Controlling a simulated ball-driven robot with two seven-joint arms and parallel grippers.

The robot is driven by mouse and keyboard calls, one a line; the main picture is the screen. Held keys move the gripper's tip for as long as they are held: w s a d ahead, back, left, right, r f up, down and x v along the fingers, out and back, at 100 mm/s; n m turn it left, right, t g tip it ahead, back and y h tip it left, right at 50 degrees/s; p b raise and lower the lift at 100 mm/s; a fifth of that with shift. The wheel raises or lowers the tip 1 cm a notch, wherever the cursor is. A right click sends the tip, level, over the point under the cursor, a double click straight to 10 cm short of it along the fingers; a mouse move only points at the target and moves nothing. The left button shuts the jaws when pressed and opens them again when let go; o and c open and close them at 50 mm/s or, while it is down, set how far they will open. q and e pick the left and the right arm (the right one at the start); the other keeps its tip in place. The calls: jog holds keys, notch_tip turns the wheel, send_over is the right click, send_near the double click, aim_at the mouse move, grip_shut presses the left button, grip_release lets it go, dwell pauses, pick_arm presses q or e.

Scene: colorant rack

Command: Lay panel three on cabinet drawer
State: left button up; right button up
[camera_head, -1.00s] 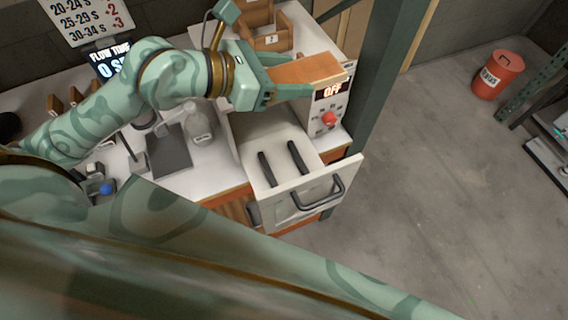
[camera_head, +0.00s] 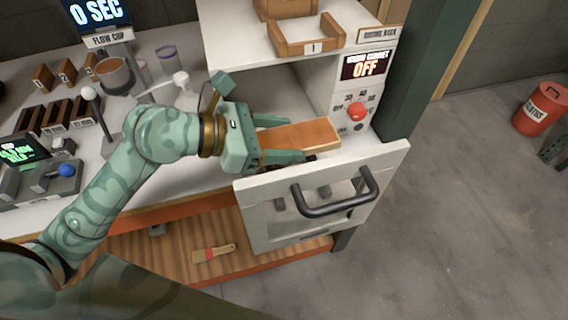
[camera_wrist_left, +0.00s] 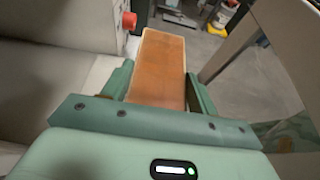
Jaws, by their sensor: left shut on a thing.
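A flat orange-brown panel (camera_head: 298,137) is held in my left gripper (camera_head: 280,142), whose fingers are shut on its near end. The panel also shows in the left wrist view (camera_wrist_left: 160,70), reaching out between the two fingers (camera_wrist_left: 158,95). No number can be read on it. The cabinet drawer (camera_head: 322,192) is pulled out, with a white front and a dark bar handle. The panel is over the drawer opening, behind the front; the gripper and panel hide most of the inside. I cannot tell whether the panel touches the drawer. My right gripper is not in view.
The cabinet (camera_head: 365,90) has a red knob and a display reading OFF. A wooden tray labelled 1 (camera_head: 303,40) stands on top. Several small upright panels (camera_head: 55,118) and a cup (camera_head: 115,75) stand on the bench at left.

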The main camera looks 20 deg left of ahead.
pick_arm(q)
notch_tip(320, 180, down, 7)
jog(key=shift+r+b, duration=0.1)
jog(key=shift+b, duration=0.85)
jog(key=shift+f, duration=0.2)
jog(key=o, duration=1)
jog(key=shift+r, duration=0.1)
jog(key=shift+a+r, duration=0.1)
jog(key=shift+r, duration=0.1)
jog(key=v, duration=1.1)
jog(key=shift+s+a+r+p, duration=0.1)
jog(key=shift+s+a+p, duration=0.2)
jog(key=shift+p, duration=0.1)
